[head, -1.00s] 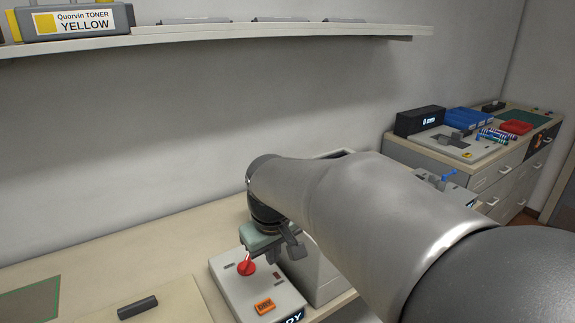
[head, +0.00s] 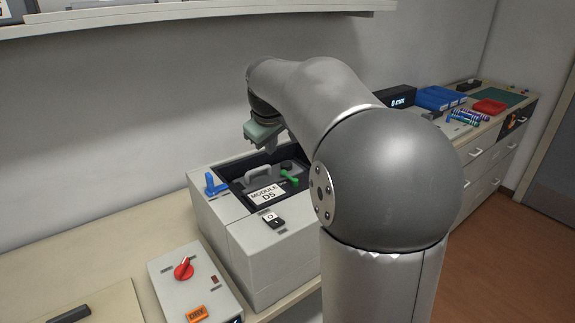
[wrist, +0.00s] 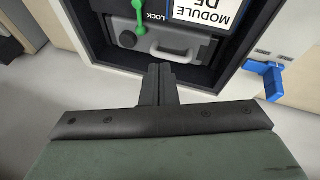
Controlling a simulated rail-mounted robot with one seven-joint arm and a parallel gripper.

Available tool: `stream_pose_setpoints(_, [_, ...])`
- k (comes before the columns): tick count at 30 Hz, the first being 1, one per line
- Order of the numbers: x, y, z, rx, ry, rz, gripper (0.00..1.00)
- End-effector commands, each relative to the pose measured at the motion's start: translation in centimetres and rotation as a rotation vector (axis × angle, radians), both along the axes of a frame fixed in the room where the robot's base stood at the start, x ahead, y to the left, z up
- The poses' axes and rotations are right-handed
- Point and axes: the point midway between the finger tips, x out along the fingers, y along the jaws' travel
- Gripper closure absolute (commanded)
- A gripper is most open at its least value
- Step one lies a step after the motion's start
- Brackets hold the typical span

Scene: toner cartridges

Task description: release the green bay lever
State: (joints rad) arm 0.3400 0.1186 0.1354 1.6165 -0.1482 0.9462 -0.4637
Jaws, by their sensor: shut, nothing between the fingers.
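The green bay lever (head: 289,177) is in the dark recess of a grey box (head: 228,222), at the right of the module's handle. It also shows in the wrist view (wrist: 139,22), at the top, with the word LOCK beside it. My gripper (head: 269,146) is above the back of the box, apart from the lever. In the wrist view its fingers (wrist: 158,68) are shut together and empty, pointing toward the recess.
A blue lever (head: 214,185) stands at the box's left edge. A rocker switch (head: 272,220) is on its front. A panel with a red knob (head: 184,269) and an orange DRY button (head: 196,314) is at front left. A shelf (head: 180,16) runs above along the wall.

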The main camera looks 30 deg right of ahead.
Motion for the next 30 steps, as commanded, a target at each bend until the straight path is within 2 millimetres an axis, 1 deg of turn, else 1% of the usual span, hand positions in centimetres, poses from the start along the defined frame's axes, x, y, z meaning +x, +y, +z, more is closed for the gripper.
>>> stream_pose_setpoints(7, [0.0, 0.0, -0.1, 0.0, 0.0, 0.0, 1.0])
stream_pose_setpoints(11, [0.4, -0.2, -1.1, 0.001, 0.003, 0.0, 1.0])
stream_pose_setpoints(14, [1.1, -0.6, -2.6, 0.002, 0.005, 0.0, 1.0])
stream_pose_setpoints(24, [4.1, -1.9, -8.9, 0.003, 0.005, 0.0, 1.0])
stream_pose_setpoints(27, [4.6, -3.3, -9.7, 0.002, 0.002, -0.004, 1.0])
stream_pose_setpoints(30, [5.0, -4.2, -10.4, 0.001, 0.001, -0.002, 1.0])
